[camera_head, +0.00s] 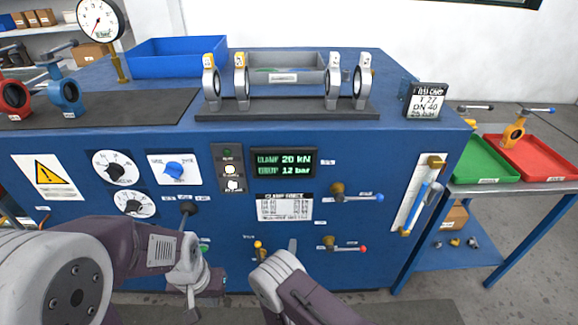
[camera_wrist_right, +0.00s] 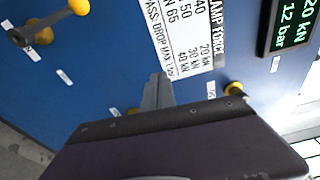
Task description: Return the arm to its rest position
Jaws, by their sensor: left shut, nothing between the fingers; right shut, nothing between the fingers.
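My left gripper (camera_head: 187,240) is low in front of the blue test bench (camera_head: 375,200), just below a black knob (camera_head: 188,208) on its front panel. I cannot tell whether it touches the knob. My right gripper (camera_head: 292,245) is shut and empty in front of the lower panel, between two small valve handles. In the right wrist view its grey fingers (camera_wrist_right: 157,92) are together, with the clamp force table (camera_wrist_right: 182,38) beyond them.
A yellow-brass valve with a blue-tipped handle (camera_head: 358,197) and one with a red-tipped handle (camera_head: 347,248) stick out of the panel. A side table with a green tray (camera_head: 482,160) and red tray (camera_head: 540,155) stands at right. A blue bin (camera_head: 178,58) sits on the bench.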

